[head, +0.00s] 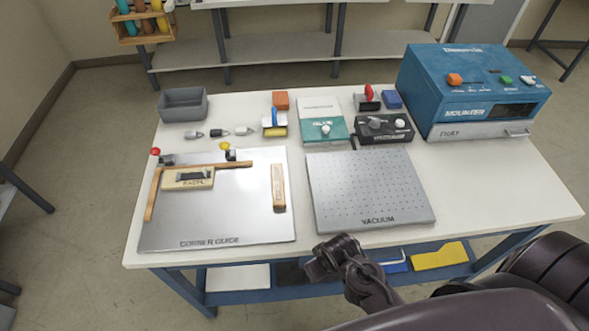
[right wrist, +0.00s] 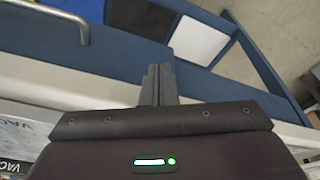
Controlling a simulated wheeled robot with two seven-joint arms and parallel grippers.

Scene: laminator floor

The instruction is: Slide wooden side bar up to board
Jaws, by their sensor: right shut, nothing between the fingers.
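A short wooden side bar (head: 278,188) stands lengthwise near the right edge of the metal corner guide plate (head: 222,216). A cream labelled board (head: 188,178) with a dark handle sits in the corner of the wooden L-shaped fence (head: 152,195). A wide bare gap separates the bar from the board. My right gripper (head: 322,262) is just off the table's front edge, below the vacuum plate, and touches neither. In the right wrist view its fingers (right wrist: 158,82) are together and empty. My left gripper is out of view.
A grey perforated vacuum plate (head: 370,190) lies right of the corner guide. A blue mounter machine (head: 470,90) stands at the back right. A grey bin (head: 184,104), several small tools and control boxes line the back. The table's right front is clear.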

